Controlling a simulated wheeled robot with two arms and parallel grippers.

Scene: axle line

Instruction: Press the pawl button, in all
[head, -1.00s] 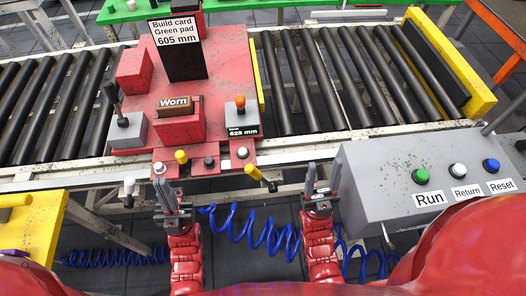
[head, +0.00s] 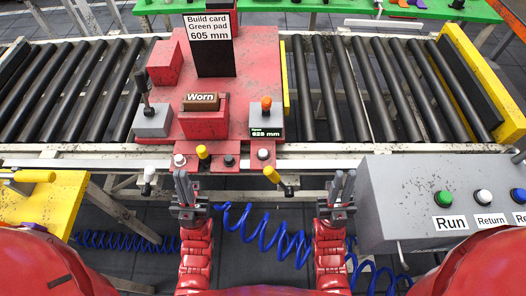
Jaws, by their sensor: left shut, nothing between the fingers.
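A red fixture (head: 262,75) stands on the roller line. Along its front edge are small controls: a pale knob (head: 180,160), a yellow-tipped lever (head: 203,153), a dark button (head: 229,161) and another pale-topped button (head: 263,154). None carries a readable label, so I cannot tell which is the pawl button. My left gripper (head: 185,182) is shut and empty, pointing up just in front of and below the pale knob, apparently apart from it. My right gripper (head: 342,182) is in front of the line, left of the grey console; its finger gap is unclear.
The fixture bears a block marked Worn (head: 201,103), a 605 mm build card (head: 210,32) and a display (head: 267,133) reading about 625 mm. A second yellow lever (head: 272,175) hangs between my grippers. The grey console (head: 400,190) is right, a yellow table (head: 60,200) left.

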